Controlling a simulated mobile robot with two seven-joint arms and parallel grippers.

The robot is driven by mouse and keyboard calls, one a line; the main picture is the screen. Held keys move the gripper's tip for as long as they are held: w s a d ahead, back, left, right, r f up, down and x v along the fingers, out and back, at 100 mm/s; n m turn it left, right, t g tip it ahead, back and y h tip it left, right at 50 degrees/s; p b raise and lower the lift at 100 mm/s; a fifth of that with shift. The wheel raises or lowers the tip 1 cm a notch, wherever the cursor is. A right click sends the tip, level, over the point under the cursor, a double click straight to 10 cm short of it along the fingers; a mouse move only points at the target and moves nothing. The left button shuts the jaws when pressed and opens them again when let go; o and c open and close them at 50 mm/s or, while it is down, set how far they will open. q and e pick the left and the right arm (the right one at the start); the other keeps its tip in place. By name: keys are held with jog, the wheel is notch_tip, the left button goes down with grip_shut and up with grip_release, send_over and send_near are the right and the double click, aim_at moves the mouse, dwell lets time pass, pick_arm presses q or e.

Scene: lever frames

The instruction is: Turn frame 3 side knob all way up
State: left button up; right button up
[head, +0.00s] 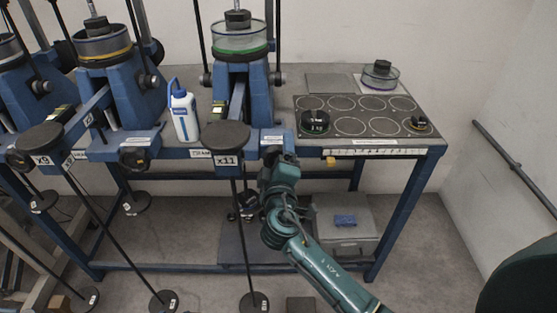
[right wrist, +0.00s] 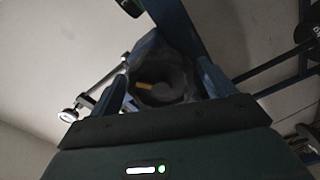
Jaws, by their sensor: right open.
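The rightmost blue lever frame (head: 240,90) carries a glass dish with a green band; its frame number is not readable. A dark round knob (head: 271,153) sits on the table's front edge at the right of this frame, partly hidden by my right gripper (head: 277,166). In the right wrist view, a dark round knob (right wrist: 160,92) with a yellow mark lies between the two spread fingers of my right gripper (right wrist: 160,85). The fingers stand apart around it; I cannot tell if they touch it. My left gripper is not in view.
A black x11 disc (head: 225,136) on a lever hangs left of my right gripper. A white bottle (head: 184,112) stands between frames. A black board with round pads (head: 350,125) lies on the right. A grey box (head: 343,222) stands below the table.

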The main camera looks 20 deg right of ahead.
jog(key=v, duration=0.6)
dwell(0.4)
